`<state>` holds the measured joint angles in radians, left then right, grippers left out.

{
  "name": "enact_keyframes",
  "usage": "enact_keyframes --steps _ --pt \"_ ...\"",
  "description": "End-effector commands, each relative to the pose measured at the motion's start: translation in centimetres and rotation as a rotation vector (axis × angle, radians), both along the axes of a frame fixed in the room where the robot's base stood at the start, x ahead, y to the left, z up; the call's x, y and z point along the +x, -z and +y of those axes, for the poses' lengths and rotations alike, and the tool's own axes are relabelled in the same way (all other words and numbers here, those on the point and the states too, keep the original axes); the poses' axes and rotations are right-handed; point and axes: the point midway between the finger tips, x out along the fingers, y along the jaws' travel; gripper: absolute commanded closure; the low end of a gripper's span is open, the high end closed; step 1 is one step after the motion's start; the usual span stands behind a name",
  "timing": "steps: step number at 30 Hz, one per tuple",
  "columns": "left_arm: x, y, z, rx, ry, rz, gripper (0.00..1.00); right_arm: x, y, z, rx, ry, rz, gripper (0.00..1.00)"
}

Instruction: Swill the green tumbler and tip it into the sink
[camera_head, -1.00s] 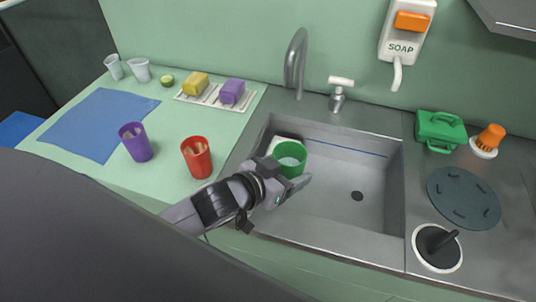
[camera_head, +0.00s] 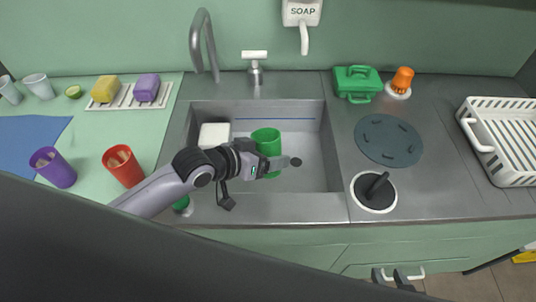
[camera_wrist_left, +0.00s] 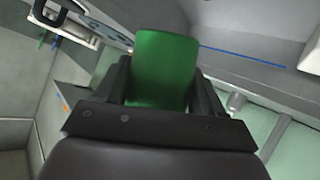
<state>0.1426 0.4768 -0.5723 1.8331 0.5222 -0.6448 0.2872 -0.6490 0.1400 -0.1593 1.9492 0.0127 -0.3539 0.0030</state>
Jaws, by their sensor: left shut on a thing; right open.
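The green tumbler (camera_head: 266,139) is held over the basin of the steel sink (camera_head: 310,178), left of the dark drain. My left gripper (camera_head: 277,166) is shut on it. In the left wrist view the tumbler (camera_wrist_left: 165,68) stands between the two fingers. Its opening barely shows in the head view, so I cannot tell its exact tilt or whether anything is inside. My right gripper (camera_head: 397,277) shows at the bottom edge of the head view, open and empty, in front of the counter.
The tap (camera_head: 204,45) stands behind the sink. A white block (camera_head: 214,134) is at the basin's back left. A red cup (camera_head: 123,166) and purple cup (camera_head: 54,167) stand left. Right are a green box (camera_head: 357,84), a dark disc (camera_head: 388,140) and a white rack (camera_head: 505,135).

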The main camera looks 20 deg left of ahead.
Motion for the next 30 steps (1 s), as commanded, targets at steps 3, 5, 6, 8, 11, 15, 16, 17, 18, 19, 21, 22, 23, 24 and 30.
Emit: enact_keyframes --steps 3,5,6,8,11,15,16,17,18,19,21,22,23,24,30 --pt "0.4 -0.2 0.2 -0.048 -0.001 0.077 0.73 0.0 0.0 0.0 0.0 0.0 0.0 0.57" --pt "0.5 -0.2 0.3 -0.072 -0.001 0.118 0.73 0.0 0.0 0.0 0.0 0.0 0.0 0.57" --pt "0.7 -0.2 0.4 -0.088 -0.002 0.145 0.73 0.0 0.0 0.0 0.0 0.0 0.0 0.57" --pt "0.8 -0.3 0.5 -0.112 -0.001 0.185 0.73 0.0 0.0 0.0 0.0 0.0 0.0 0.57" --pt "1.2 -0.2 0.7 -0.154 -0.002 0.252 0.73 0.0 0.0 0.0 0.0 0.0 0.0 0.57" --pt "1.6 0.3 0.9 -0.219 -0.001 0.358 0.73 0.0 1.5 0.0 0.0 0.0 -0.002 0.57" --pt "1.7 0.4 1.0 -0.235 -0.002 0.384 0.73 0.0 1.8 0.0 0.0 0.0 -0.002 0.57" --pt "1.5 0.1 0.9 -0.23 0.0 0.379 0.73 0.0 1.3 0.0 0.0 0.0 0.001 0.57" --pt "1.5 0.0 0.9 -0.229 0.0 0.378 0.73 -0.1 1.3 0.0 -0.001 0.0 0.004 0.57" --pt "1.5 0.0 0.9 -0.229 0.0 0.376 0.73 -0.1 1.3 0.0 -0.001 0.0 0.003 0.57" --pt "1.5 0.0 0.9 -0.232 -0.001 0.382 0.73 -0.1 1.3 0.0 -0.001 0.0 0.003 0.57" --pt "1.6 0.0 1.0 -0.239 -0.002 0.395 0.73 -0.1 1.2 0.0 -0.001 0.0 0.003 0.57" --pt "1.7 0.0 1.0 -0.252 -0.002 0.416 0.73 -0.1 1.1 0.0 -0.001 0.0 0.003 0.57" --pt "1.8 0.0 1.1 -0.272 -0.003 0.448 0.73 -0.1 1.1 0.0 0.0 0.0 0.002 0.57" --pt "1.8 0.3 1.1 -0.337 0.0 0.553 0.73 0.0 1.1 0.0 0.0 0.0 0.001 0.57"
